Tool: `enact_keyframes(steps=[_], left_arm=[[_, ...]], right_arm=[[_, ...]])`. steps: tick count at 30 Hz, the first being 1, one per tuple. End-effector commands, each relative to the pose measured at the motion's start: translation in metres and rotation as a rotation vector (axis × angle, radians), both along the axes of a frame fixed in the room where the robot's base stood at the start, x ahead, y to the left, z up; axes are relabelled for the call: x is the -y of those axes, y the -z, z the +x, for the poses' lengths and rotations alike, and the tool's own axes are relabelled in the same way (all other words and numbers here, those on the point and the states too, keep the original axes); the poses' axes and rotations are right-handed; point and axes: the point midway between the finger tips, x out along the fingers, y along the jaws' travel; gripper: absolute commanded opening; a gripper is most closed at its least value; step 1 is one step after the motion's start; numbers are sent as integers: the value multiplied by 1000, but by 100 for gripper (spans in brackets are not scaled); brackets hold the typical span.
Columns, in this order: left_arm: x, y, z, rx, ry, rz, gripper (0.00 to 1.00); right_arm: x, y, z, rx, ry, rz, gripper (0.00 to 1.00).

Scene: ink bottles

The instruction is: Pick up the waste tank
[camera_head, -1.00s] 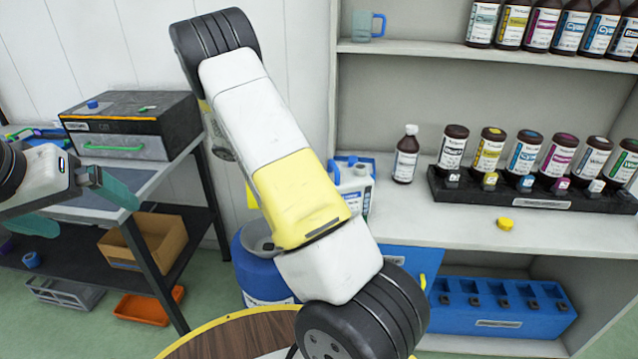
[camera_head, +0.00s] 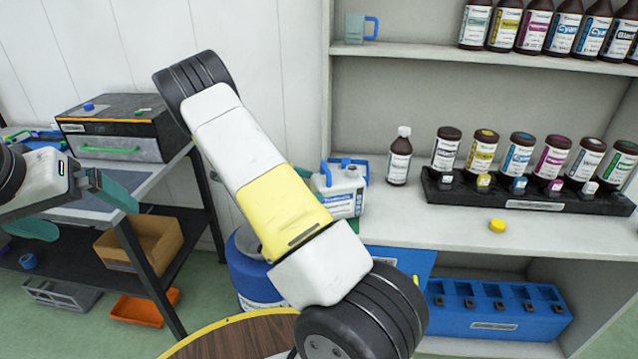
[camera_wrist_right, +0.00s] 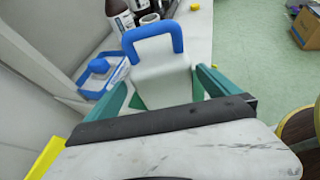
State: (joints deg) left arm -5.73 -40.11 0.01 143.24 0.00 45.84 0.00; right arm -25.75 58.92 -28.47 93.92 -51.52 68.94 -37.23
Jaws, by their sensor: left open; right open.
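The waste tank, which I take to be the white container (camera_head: 341,201) with blue parts on top and a label, stands on the counter behind my right arm in the head view. In the right wrist view its pale body (camera_wrist_right: 160,76) and upright blue handle (camera_wrist_right: 152,43) show between my right gripper's (camera_wrist_right: 163,84) two green fingers. The fingers are open on either side of it; I cannot tell whether they touch it. My left gripper (camera_head: 75,210) is open and empty at the left, over the side table.
A brown bottle (camera_head: 399,160) stands just right of the tank. Several bottles fill a black rack (camera_head: 440,186). A yellow cap (camera_head: 497,226) lies on the counter. A blue tray-like item (camera_wrist_right: 86,80) sits close beside the tank. A blue drum (camera_head: 250,275) stands below.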

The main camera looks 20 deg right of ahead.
Motion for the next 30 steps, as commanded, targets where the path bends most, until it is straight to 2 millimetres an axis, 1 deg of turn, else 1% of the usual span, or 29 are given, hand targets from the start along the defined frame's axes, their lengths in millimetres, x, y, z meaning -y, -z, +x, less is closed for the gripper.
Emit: enact_keyframes(steps=[4,7,14,18,22,25,30], left_arm=[[0,0,0,0,0,0,100],[0,0,0,0,0,0,100],[0,0,0,0,0,0,100],[0,0,0,0,0,0,100],[0,0,0,0,0,0,100],[0,0,0,0,0,0,100],[0,0,0,0,0,0,100]], right_arm=[[1,3,3,-15,-15,-19,100],[9,6,2,-18,-16,-20,100],[32,17,-4,-20,-15,-21,100],[51,27,-11,-20,-13,-20,100],[65,33,-12,-18,-15,-19,100],[70,35,-13,-17,-16,-20,100],[70,35,-13,-16,-15,-20,100]])
